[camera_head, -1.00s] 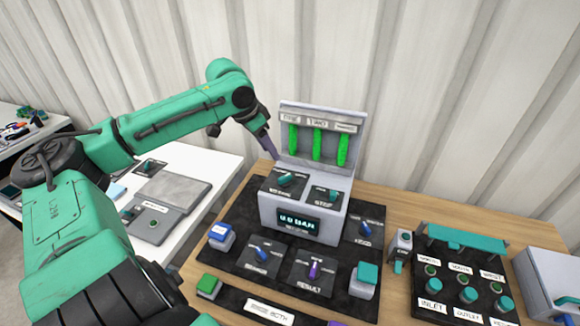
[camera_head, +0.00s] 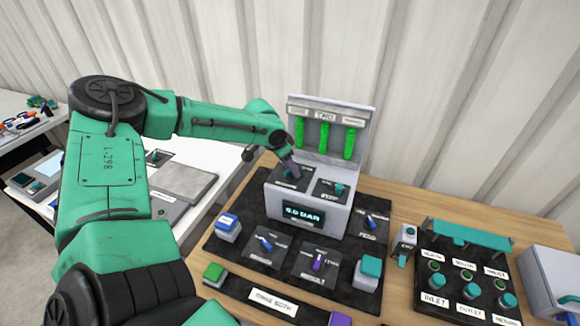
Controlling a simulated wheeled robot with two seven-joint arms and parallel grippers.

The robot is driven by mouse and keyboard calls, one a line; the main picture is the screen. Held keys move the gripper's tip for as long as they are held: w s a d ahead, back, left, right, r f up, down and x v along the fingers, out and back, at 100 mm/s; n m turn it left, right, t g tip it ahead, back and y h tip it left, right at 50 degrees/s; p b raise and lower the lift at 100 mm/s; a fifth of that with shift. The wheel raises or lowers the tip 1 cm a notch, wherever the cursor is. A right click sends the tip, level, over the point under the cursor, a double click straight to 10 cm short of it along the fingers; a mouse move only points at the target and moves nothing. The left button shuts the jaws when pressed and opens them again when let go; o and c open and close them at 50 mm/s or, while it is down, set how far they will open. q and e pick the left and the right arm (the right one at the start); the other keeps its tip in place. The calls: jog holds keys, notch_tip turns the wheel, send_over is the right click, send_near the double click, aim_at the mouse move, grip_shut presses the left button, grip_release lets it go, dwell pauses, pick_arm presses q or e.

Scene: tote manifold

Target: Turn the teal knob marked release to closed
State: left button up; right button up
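A teal knob (camera_head: 286,174) sits on a black plate at the upper left of the grey console's (camera_head: 325,225) sloped top. Its label is too blurred to read as release, and the gripper partly covers the knob. A second teal knob (camera_head: 339,188) sits on the plate to its right. My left gripper (camera_head: 292,170) reaches in from the left with its tip right at the first knob. I cannot tell whether it touches the knob or how far its fingers are apart. My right gripper is out of view.
The console has a lit display (camera_head: 303,214) and green tubes (camera_head: 324,137) behind the knobs. Blue knobs (camera_head: 265,243), a purple knob (camera_head: 318,262) and push buttons (camera_head: 228,223) surround it. A black panel with several teal knobs (camera_head: 471,291) stands at the right.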

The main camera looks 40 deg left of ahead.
pick_arm(q)
grip_shut()
jog(key=n+b, duration=0.1)
jog(key=n+y+b, duration=0.1)
jog(key=n+b, duration=0.1)
jog(key=shift+f, duration=0.25)
jog(key=n+b, duration=0.1)
jog(key=n, duration=0.1)
jog(key=n+y+b, duration=0.1)
jog(key=b, duration=0.1)
jog(key=shift+d+n+y, duration=0.15)
jog(key=shift+n+y, duration=0.15)
jog(key=shift+n, duration=0.1)
jog(key=n+y+b, duration=0.1)
jog(key=n+b, duration=0.1)
jog(key=n, duration=0.1)
jog(key=shift+g+b, duration=0.3)
jog(key=shift+d+r+n+g+y+b, duration=0.1)
jog(key=shift+n+g+y+b, duration=0.25)
jog(key=shift+n, duration=0.7)
jog(key=shift+r+n+g+y+b, duration=0.1)
jog(key=shift+n+g+y+b, duration=0.2)
jog(key=shift+n, duration=0.75)
